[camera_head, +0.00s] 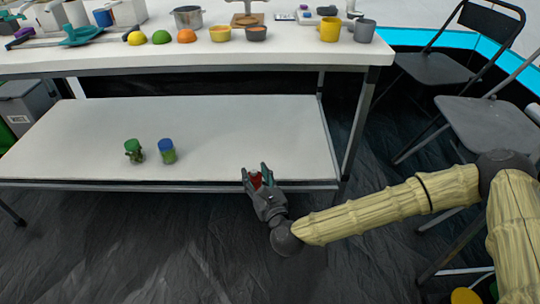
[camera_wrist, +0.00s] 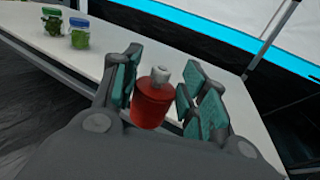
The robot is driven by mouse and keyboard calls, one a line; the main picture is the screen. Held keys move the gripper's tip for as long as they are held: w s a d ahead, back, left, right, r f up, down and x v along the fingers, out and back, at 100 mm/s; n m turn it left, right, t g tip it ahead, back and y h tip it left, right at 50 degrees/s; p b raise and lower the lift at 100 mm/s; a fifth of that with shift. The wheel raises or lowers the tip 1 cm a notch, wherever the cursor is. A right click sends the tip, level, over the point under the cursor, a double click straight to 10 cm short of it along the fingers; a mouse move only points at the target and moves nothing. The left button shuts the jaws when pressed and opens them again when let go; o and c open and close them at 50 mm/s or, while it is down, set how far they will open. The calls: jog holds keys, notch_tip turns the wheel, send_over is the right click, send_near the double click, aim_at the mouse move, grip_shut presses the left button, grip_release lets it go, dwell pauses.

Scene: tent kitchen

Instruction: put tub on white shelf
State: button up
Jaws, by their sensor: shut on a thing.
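The tub is a red container with a pale grey-white top (camera_wrist: 152,103), held upright or nearly so between the teal finger pads in the wrist view. In the head view only a small red patch of the tub (camera_head: 256,181) shows between the fingers. My gripper (camera_head: 257,170) is shut on it at the front edge of the white lower shelf (camera_head: 240,135), towards its right end. I cannot tell whether the tub touches the shelf; its underside is hidden in the wrist view.
Two jars, one green-lidded (camera_head: 133,151) and one blue-lidded (camera_head: 167,151), stand on the shelf left of my gripper. The shelf between them and its right end is clear. The crowded tabletop (camera_head: 300,58) overhangs it; a table leg (camera_head: 358,125) and folding chairs (camera_head: 490,120) are right.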

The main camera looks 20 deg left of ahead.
jog(key=w+b, duration=0.2)
jog(key=w, duration=0.3)
jog(key=w+f+b, duration=0.1)
jog(key=w+b, duration=0.1)
jog(key=w, duration=0.3)
jog(key=w+a+f+b, duration=0.1)
jog(key=w+b, duration=0.2)
jog(key=w, duration=0.2)
jog(key=shift+w, duration=0.15)
jog(key=shift+d+f+b, duration=0.1)
jog(key=shift+f+b, duration=0.95)
jog(key=shift+f, duration=0.35)
jog(key=shift+f, duration=0.1)
jog(key=o, duration=1.2)
jog(key=shift+c, duration=0.2)
